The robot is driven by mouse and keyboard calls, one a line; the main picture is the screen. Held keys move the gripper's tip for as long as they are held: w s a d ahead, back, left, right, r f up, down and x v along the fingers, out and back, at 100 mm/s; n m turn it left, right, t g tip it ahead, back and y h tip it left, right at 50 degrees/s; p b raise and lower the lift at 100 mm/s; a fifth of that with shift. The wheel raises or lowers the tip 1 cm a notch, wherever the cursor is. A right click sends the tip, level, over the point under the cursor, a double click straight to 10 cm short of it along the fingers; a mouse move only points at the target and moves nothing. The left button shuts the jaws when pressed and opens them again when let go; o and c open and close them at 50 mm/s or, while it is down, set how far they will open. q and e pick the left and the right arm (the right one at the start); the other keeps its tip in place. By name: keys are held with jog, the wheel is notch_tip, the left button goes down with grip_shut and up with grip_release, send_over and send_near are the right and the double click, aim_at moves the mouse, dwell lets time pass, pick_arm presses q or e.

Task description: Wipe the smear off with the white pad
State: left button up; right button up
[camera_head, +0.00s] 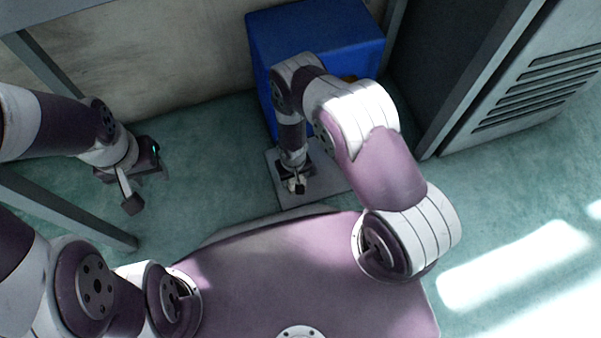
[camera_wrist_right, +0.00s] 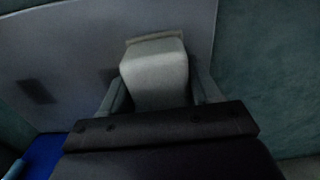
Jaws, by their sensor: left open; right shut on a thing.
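The white pad (camera_wrist_right: 155,75) is a pale block held between the fingers of my right gripper (camera_wrist_right: 160,95). In the head view my right gripper (camera_head: 297,186) is over the grey plate (camera_head: 326,182), in front of the blue box. The plate (camera_wrist_right: 80,35) fills much of the wrist view. A dark smear (camera_wrist_right: 36,92) lies on it, left of the pad and apart from it. A second dark patch (camera_wrist_right: 108,75) is close beside the pad; I cannot tell smear from shadow. Whether the pad touches the plate is unclear. My left gripper (camera_head: 131,202) is open and empty.
The blue box (camera_head: 320,35) stands behind the plate; its edge shows in the wrist view (camera_wrist_right: 45,157). A grey vented cabinet (camera_head: 530,80) stands at right. Metal frame legs (camera_head: 70,208) are at left. Green floor between left arm and plate is clear.

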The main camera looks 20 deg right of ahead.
aim_at(316, 174)
jog(key=shift+d, duration=0.15)
jog(key=d, duration=0.7)
jog(key=shift+w+f, duration=0.1)
jog(key=shift+w, duration=0.05)
jog(key=d, duration=0.7)
jog(key=shift+w, duration=0.1)
jog(key=d+b, duration=0.2)
jog(key=d, duration=0.5)
jog(key=shift+w+d+f, duration=0.1)
